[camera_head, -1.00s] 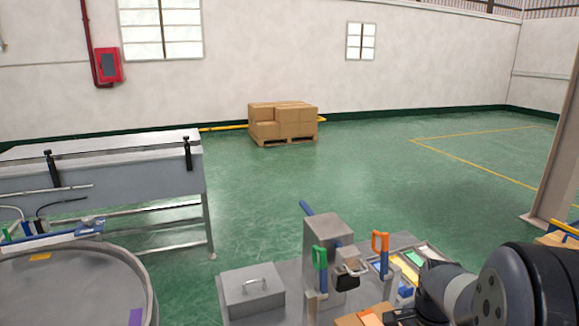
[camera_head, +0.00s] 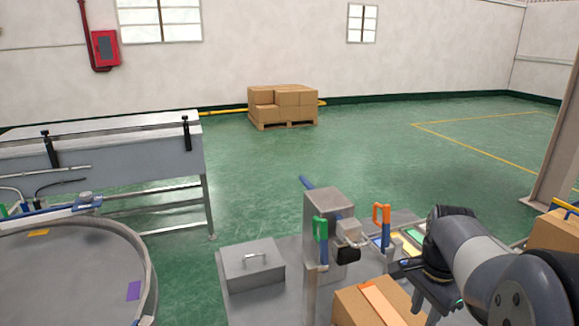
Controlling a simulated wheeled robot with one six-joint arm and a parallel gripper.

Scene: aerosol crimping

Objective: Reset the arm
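My arm comes in from the lower right, with grey and dark links in front of the right part of the workbench. My gripper (camera_head: 408,282) is a dark shape at the arm's lower left end, above and beside an open-topped or taped cardboard box (camera_head: 375,306). Nothing is clearly seen held in it. Its fingertips are small and dark, so I cannot tell how far apart they are.
A round grey table (camera_head: 70,270) and conveyor (camera_head: 100,165) stand left. A loaded pallet (camera_head: 283,105) stands far back; green floor between is clear.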

